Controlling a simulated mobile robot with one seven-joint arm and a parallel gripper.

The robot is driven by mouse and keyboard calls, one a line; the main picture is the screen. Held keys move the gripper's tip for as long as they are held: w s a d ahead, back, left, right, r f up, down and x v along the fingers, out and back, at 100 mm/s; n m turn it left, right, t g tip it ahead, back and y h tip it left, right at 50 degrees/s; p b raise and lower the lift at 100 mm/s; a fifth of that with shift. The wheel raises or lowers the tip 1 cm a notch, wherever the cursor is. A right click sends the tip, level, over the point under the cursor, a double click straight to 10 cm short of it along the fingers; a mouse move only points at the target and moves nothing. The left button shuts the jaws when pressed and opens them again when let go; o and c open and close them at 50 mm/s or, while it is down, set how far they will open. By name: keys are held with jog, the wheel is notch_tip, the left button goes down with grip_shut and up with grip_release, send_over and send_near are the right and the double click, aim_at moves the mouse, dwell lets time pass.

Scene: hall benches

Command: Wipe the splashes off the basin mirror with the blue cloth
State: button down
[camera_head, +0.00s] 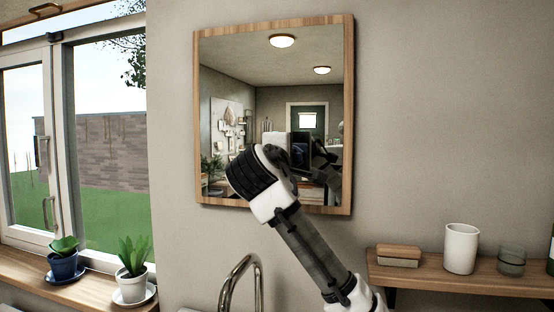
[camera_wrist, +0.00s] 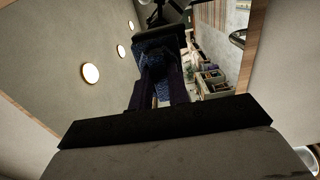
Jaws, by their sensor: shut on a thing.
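The basin mirror (camera_head: 240,75) hangs on the wall in a wooden frame and reflects the room and parts of my arm. I cannot make out any splashes on the visible glass. My arm reaches up across the mirror's lower middle in the head view, and its wrist hides the gripper there. In the wrist view my gripper (camera_wrist: 160,85) is shut on the blue cloth (camera_wrist: 154,64), which shows dark blue between and beyond the fingers. The mirror (camera_wrist: 70,55) fills much of that view. The cloth is close to the glass; I cannot tell if it touches.
A tap (camera_head: 247,268) curves up below the mirror. A wooden shelf (camera_head: 440,283) at right holds a small block (camera_head: 398,257), a white cup (camera_head: 461,250) and a glass (camera_head: 511,263). Potted plants (camera_head: 132,272) stand on the window sill at left. The wall right of the mirror is bare.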

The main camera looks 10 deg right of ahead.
jog(key=w+a+p, duration=0.2)
jog(key=w+a, duration=0.2)
jog(key=a, duration=0.5)
jog(key=shift+a+p, duration=0.15)
jog(key=shift+p, duration=0.2)
dwell(0.8)
jog(key=shift+s, duration=0.15)
jog(key=shift+b+v, duration=1.15)
jog(key=shift+v, duration=1.8)
jog(key=b+v, duration=0.1)
jog(key=v, duration=0.2)
